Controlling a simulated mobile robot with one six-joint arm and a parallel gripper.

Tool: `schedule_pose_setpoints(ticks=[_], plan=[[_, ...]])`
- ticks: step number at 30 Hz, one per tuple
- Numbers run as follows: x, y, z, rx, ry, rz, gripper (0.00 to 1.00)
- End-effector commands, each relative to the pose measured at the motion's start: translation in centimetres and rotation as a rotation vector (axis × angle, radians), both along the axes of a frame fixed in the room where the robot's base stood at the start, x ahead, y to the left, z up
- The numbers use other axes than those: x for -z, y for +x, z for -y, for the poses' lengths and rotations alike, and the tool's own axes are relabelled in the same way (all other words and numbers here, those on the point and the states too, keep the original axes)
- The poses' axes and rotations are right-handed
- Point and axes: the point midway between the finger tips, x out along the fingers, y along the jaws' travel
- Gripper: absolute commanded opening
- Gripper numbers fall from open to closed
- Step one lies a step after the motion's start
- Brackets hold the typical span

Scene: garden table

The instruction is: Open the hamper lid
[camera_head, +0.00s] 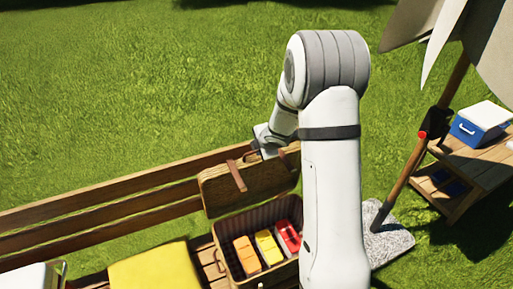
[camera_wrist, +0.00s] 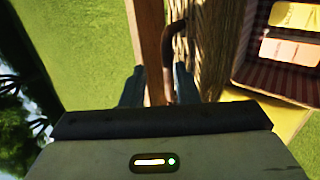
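The wicker hamper (camera_head: 232,225) stands on the bench with its lid (camera_head: 245,184) raised, roughly upright near the bench's back slats. The hamper's dark-lined inside also shows in the wrist view (camera_wrist: 248,62). My gripper (camera_head: 262,143) is at the lid's top edge. In the wrist view my gripper (camera_wrist: 158,80) has its two fingers spread apart, with a brown curved handle (camera_wrist: 171,48) on the lid's edge showing between them, nearer the right finger. The fingers do not appear closed on the handle. My arm hides the hamper's right side in the head view.
An orange box (camera_head: 246,254), a yellow box (camera_head: 268,247) and a red item (camera_head: 288,237) lie in the hamper. A yellow cushion (camera_head: 155,270) is to its left. The bench's back slats (camera_head: 110,205) run behind. A parasol pole (camera_head: 405,178) stands at right.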

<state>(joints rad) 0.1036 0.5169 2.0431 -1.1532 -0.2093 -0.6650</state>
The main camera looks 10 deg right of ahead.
Motion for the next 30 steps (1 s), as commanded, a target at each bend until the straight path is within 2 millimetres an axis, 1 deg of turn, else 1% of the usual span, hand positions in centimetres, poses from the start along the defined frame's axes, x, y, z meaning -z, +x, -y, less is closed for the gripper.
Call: schedule_pose_setpoints(ticks=[1,3,7,12,23,25,28,30], plan=[[-1.1,-0.6,0.1,0.000,0.000,0.002,0.28],[-1.9,-1.2,0.2,-0.001,0.000,0.002,0.28],[-2.8,-2.1,0.4,0.000,0.000,0.002,0.28],[-3.1,-2.4,0.5,0.000,0.000,0.001,0.28],[-3.1,-2.4,0.5,0.001,0.001,0.001,0.28],[-3.4,-2.5,0.6,0.017,0.002,0.004,0.28],[-4.9,-3.0,1.2,0.098,0.011,0.012,0.28],[-6.6,-3.9,1.9,0.204,0.026,0.021,0.28]])
